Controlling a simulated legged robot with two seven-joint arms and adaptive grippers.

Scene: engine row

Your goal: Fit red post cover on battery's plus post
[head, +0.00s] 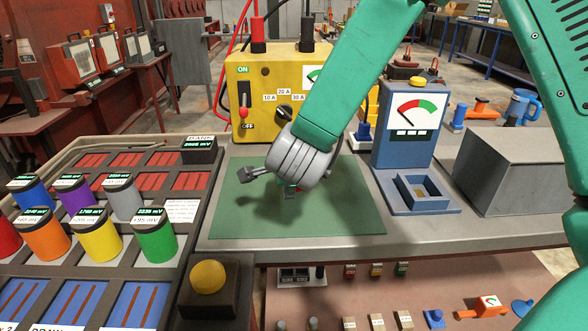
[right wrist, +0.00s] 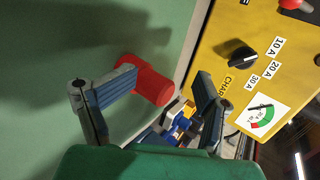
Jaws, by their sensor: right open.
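The red post cover (right wrist: 150,84) shows in the right wrist view as a red cylinder over the green mat (head: 235,215), between and beyond my right gripper's fingers. The left finger overlaps its edge; I cannot tell whether they touch. My right gripper (right wrist: 168,82) is open; in the head view the gripper (head: 270,182) is low over the mat. The wrist hides most of that spot, and only a speck of red shows there. A blue and yellow object (right wrist: 182,122) stands beyond the cover. I cannot make out the battery or its plus post. My left gripper is not in view.
A yellow charger box (head: 255,75) with a knob and cables stands behind the mat. A blue meter (head: 408,125) and a grey box (head: 520,170) stand to the right. A rack (head: 75,265) of coloured cells fills the left. The mat's front is clear.

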